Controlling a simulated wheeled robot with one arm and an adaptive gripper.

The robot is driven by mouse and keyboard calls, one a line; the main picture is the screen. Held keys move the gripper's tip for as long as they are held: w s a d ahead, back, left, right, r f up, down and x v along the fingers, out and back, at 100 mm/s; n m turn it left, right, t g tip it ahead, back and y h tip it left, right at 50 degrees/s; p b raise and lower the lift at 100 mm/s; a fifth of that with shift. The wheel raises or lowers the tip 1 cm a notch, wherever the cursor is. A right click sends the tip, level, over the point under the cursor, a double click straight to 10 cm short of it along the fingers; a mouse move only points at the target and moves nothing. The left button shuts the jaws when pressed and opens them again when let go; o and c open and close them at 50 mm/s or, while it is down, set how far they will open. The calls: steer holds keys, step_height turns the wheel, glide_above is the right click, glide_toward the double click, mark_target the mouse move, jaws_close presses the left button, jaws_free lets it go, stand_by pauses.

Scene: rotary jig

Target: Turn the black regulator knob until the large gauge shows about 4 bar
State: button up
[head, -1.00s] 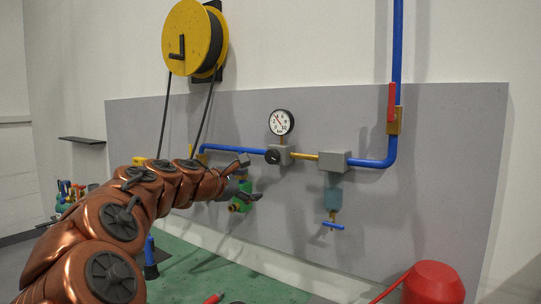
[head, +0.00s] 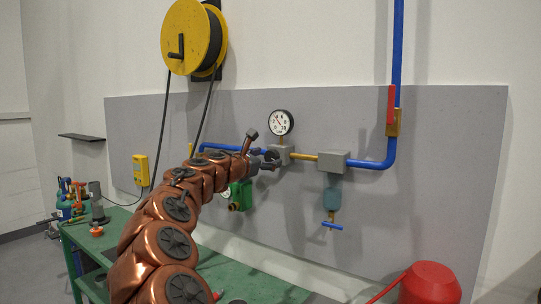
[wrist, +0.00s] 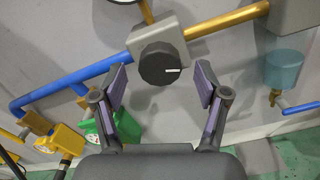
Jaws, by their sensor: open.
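The black regulator knob (wrist: 160,64) sits on the front of a grey regulator block (wrist: 185,35), its white mark pointing right in the wrist view. My gripper (wrist: 160,85) is open, one finger to each side of the knob and slightly below it, with visible gaps and no contact. In the head view my gripper (head: 262,151) is at the regulator and partly covers the knob. The large white gauge (head: 281,122) stands above the block. Its red needle points up and left; the figures are too small to read exactly. Only the gauge's lower edge shows in the wrist view.
Blue pipe (head: 373,163) and a brass pipe (head: 304,156) run along the grey panel (head: 440,180). A teal filter bowl (head: 332,197) hangs to the right. A green fitting (head: 240,195) is below my gripper. A red object (head: 432,284) stands front right.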

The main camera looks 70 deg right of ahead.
steer(key=shift+x, duration=1.4)
steer(key=shift+c, duration=0.2)
steer(key=c, duration=1.1)
steer(key=shift+f+m+b, duration=0.2)
steer(key=shift+m+b, duration=0.3)
steer(key=shift+m, duration=0.2)
steer(key=shift+r+m, duration=0.2)
steer(key=shift+m, duration=0.3)
steer(key=o, duration=1.1)
steer(key=shift+o, duration=0.2)
